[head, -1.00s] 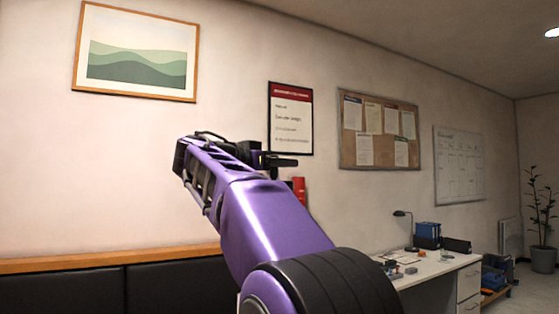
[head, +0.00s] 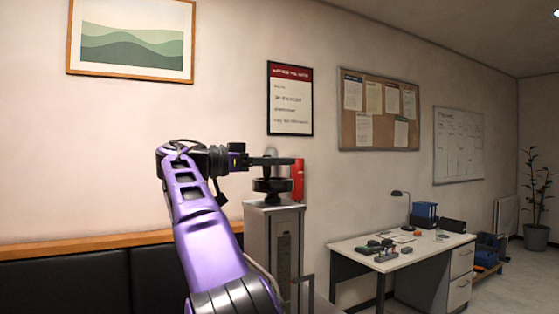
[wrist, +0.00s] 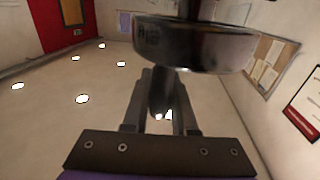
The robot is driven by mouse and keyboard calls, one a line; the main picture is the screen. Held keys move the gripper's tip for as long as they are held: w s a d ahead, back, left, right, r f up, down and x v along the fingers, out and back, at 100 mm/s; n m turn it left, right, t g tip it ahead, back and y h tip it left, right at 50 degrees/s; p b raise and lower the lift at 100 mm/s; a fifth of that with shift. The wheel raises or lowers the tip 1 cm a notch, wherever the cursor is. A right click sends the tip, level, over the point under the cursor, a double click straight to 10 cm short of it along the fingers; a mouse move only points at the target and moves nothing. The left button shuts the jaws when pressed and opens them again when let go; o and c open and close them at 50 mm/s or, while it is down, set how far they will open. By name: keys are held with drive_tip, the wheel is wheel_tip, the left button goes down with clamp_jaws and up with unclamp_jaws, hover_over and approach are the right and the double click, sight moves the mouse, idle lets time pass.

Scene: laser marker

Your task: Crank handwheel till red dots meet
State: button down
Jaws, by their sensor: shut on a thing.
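The handwheel (head: 272,186) is a dark disc on top of a grey upright cabinet (head: 262,235). My gripper (head: 285,161) reaches over the handwheel from the left. In the wrist view, the dark handwheel (wrist: 205,45) crosses the top of the picture. My gripper (wrist: 160,108) is shut on its handle (wrist: 159,92), a dark piece between the two fingers. In the head view, the handle cannot be made out. The red dots do not show in either view.
A red object (head: 298,178), perhaps a fire extinguisher, is behind the handwheel. A white desk (head: 405,255) with small items stands to the right. A black padded bench (head: 65,285) runs along the wall at left. Open floor shows at far right.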

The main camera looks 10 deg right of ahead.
idle(0.5)
drive_tip(key=c, duration=0.7)
unclamp_jaws()
drive_tip(key=shift+a+f, duration=0.1)
drive_tip(key=shift+a, duration=0.1)
